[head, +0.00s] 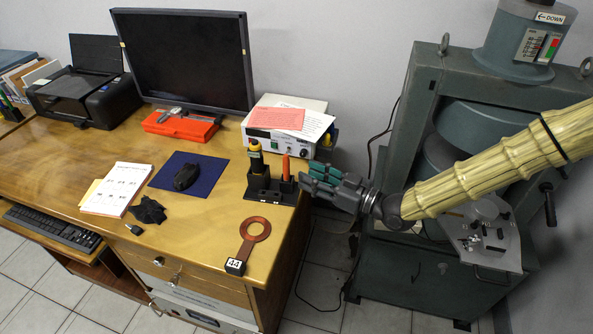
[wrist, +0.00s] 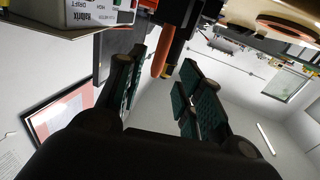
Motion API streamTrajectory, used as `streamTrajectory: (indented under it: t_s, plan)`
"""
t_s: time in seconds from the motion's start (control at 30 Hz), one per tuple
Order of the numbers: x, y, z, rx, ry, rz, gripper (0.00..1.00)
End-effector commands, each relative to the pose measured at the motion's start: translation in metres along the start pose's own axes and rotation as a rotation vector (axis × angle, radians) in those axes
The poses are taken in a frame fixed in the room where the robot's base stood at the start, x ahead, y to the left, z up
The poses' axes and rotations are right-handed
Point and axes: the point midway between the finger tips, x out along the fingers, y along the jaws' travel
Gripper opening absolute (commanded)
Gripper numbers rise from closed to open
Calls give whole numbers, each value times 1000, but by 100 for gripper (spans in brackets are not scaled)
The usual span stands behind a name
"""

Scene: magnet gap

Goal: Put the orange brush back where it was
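The orange brush (head: 286,166) stands upright in the right part of a black holder (head: 262,190) near the desk's right edge. It also shows in the wrist view (wrist: 161,58), in the gap between my fingers and apart from both. My gripper (head: 315,183) is just right of the holder, pointing left toward it. In the wrist view my gripper (wrist: 160,90) is open and empty, its green-padded fingers spread. The brush's lower end is hidden in the holder.
A yellow-and-black tool (head: 256,157) stands in the holder's left part. A copper ring with a tag (head: 255,229) lies in front. A white instrument box (head: 284,141) with papers is behind. A large grey-green magnet machine (head: 440,150) stands right, across a gap from the desk.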

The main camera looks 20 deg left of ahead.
Motion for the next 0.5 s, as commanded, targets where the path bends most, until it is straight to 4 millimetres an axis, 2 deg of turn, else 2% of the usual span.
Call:
streamTrajectory:
  t_s: [0.2,0.5]
  plan:
    - [-30,0,0,0,1,1,36]
    - [-41,0,0,0,1,0,36]
